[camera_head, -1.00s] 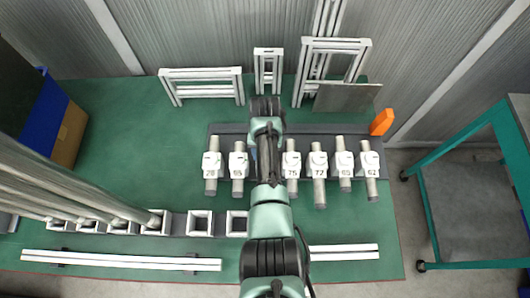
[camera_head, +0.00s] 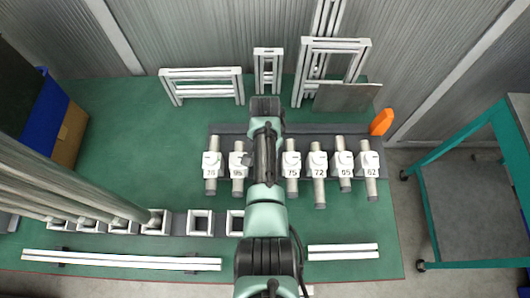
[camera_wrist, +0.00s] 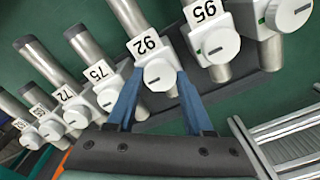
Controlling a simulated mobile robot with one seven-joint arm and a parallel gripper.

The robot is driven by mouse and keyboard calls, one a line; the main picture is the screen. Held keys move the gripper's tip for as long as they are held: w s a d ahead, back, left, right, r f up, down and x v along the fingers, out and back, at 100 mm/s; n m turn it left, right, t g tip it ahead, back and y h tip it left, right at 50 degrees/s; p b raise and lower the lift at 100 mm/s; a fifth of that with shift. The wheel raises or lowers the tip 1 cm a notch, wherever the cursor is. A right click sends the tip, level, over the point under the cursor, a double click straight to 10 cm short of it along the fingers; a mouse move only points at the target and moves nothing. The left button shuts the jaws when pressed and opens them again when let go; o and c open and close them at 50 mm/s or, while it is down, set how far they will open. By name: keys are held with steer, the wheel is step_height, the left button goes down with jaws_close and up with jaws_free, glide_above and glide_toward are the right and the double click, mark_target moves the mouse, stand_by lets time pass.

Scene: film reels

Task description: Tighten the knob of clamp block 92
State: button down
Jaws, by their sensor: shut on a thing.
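Clamp block 92 (camera_wrist: 146,47) is a white block with a black-on-white number label, on a grey metal rod, near the middle of the wrist view. Its round white knob (camera_wrist: 160,76) faces the camera and bears a short dark line. My gripper (camera_wrist: 159,78) has its two blue fingers on either side of this knob, shut on it. The fingers cover part of the knob's sides. In the head view my arm hides block 92 and the gripper tips.
Block 95 (camera_wrist: 211,38) stands close to the right of block 92 in the wrist view, and block 75 (camera_wrist: 104,87) close to the left. More numbered blocks continue the row on the grey rail (camera_head: 350,130). White frames (camera_head: 205,75) stand behind it.

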steer(key=shift+c, duration=1.4)
jaws_free()
step_height(320, 180, up, 13)
